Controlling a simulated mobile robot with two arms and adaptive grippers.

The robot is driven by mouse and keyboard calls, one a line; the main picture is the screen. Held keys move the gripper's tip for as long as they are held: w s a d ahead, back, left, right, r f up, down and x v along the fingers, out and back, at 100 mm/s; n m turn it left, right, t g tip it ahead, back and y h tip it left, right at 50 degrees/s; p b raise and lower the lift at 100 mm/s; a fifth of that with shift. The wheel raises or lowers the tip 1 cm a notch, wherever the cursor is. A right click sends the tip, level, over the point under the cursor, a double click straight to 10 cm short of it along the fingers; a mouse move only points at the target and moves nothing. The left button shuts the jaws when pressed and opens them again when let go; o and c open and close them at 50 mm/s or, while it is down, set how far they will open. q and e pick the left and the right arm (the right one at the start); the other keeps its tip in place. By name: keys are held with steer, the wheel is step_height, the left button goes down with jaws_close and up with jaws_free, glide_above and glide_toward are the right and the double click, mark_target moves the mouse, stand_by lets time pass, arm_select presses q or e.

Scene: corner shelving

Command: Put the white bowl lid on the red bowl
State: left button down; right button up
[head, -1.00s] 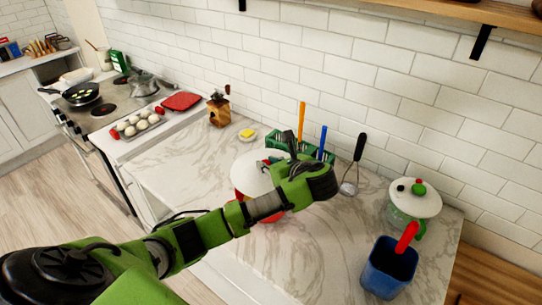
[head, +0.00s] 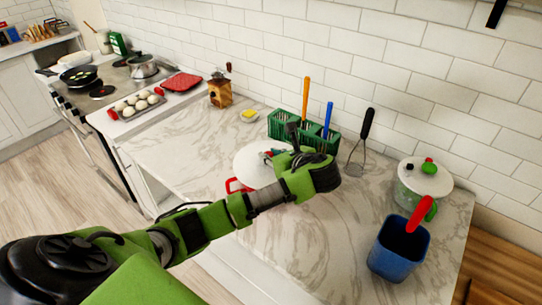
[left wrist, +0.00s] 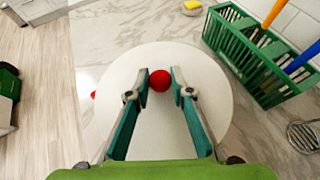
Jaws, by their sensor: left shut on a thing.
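My left gripper (head: 270,155) is shut on the red knob of the white bowl lid (head: 250,163). In the left wrist view the two fingertips (left wrist: 160,80) sit on either side of the red knob, with the round white lid (left wrist: 205,110) spread out beneath. The red bowl (head: 236,186) is mostly hidden under the lid and behind my arm; only a red part shows at the lid's left front edge. I cannot tell whether the lid touches the bowl's rim. My right gripper is not in view.
A green utensil basket (head: 283,126) stands behind the lid, with a whisk (head: 358,160) beside it. A lidded pot (head: 422,180) and a blue container (head: 397,250) stand on the right. The front counter (head: 310,235) is clear.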

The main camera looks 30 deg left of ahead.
arm_select(q)
steer(key=shift+f, duration=0.55)
steer(key=c, duration=1.7)
jaws_free()
steer(key=shift+d, duration=0.1)
